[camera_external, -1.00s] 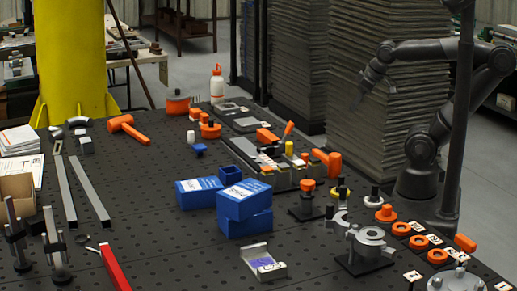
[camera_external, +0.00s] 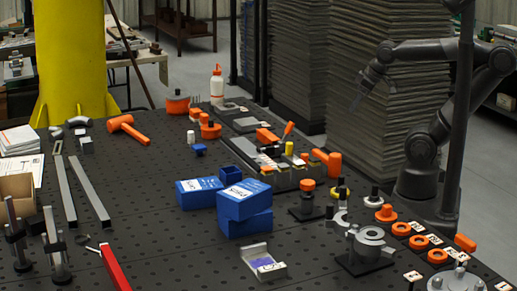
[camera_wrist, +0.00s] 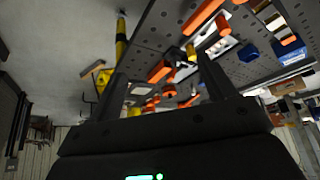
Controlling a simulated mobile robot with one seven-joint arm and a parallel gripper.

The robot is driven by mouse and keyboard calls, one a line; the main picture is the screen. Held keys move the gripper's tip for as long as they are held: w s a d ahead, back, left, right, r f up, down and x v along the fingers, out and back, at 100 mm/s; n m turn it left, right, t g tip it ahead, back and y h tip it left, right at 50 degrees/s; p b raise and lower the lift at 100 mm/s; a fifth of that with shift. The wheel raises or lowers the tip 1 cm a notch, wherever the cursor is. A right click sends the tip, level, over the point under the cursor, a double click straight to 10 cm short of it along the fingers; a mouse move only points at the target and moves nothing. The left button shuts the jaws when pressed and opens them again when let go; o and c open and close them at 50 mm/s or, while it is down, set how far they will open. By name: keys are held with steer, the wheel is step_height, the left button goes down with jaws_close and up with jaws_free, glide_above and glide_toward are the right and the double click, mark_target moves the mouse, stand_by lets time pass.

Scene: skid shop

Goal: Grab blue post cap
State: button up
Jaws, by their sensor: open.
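A small blue cap-like piece (camera_external: 199,149), likely the blue post cap, sits on the black perforated table left of centre in the external view. In the wrist view, a small blue piece (camera_wrist: 248,52) lies at upper right; I cannot tell if it is the same one. My gripper (camera_external: 366,97) is raised beyond the table's right side, far from the cap, in front of the grey stack. In the wrist view my gripper (camera_wrist: 163,60) is open, with nothing between its two fingers.
Blue labelled boxes (camera_external: 245,200) stand mid-table, right of the cap. A tray of parts (camera_external: 270,165), orange-topped pieces and a metal fixture (camera_external: 370,243) lie nearer my arm. A dark upright pole (camera_external: 459,120) stands at right. Bare table lies left of the boxes.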

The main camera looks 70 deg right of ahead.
steer(key=w+a+r+n+g, duration=0.1)
steer(key=w+a+r, duration=0.1)
steer(key=w, duration=0.3)
steer(key=w+a+r+n+g, duration=0.1)
steer(key=w+a+r+n, duration=0.15)
steer(key=w, duration=0.35)
steer(key=n+g, duration=0.4)
steer(key=n, duration=0.2)
glide_above(231, 171)
steer(key=a, duration=0.3)
step_height(231, 171, down, 18)
steer(key=shift+s+r, duration=0.15)
steer(key=f, duration=0.3)
steer(key=s+f, duration=0.1)
steer(key=shift+d+f, duration=0.3)
steer(key=shift+f, duration=0.05)
steer(key=shift+w+f, duration=0.1)
steer(key=shift+f, duration=0.4)
